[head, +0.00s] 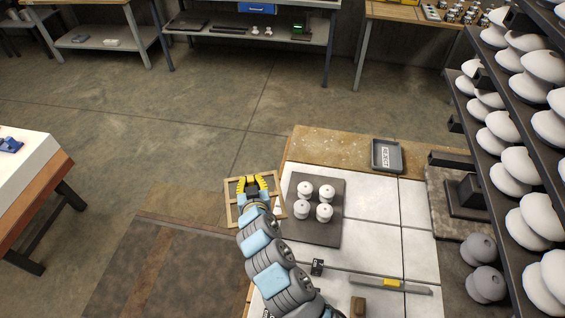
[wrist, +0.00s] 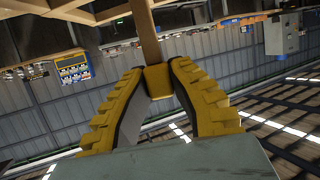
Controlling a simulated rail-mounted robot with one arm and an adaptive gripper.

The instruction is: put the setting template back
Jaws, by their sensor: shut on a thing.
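The setting template is a light wooden frame (head: 229,204) with crossbars, in the head view. My gripper (head: 252,187) is shut on it and holds it at the left edge of the white-tiled worktable (head: 410,205). The frame looks raised, but its height is hard to judge. In the wrist view, the yellow fingers of my gripper (wrist: 159,80) close on a wooden bar (wrist: 149,35) of the template. A dark plate (head: 315,236) just right of the template bears several white insulators (head: 325,212). My arm hides part of the table's left side.
A grey reject tray (head: 387,166) lies at the table's back. A yellow-and-grey bar (head: 390,284), a brown block (head: 359,307) and a small black item (head: 317,267) lie at the front. A rack of insulators (head: 520,165) stands at the right. Tiles right of the plate are clear.

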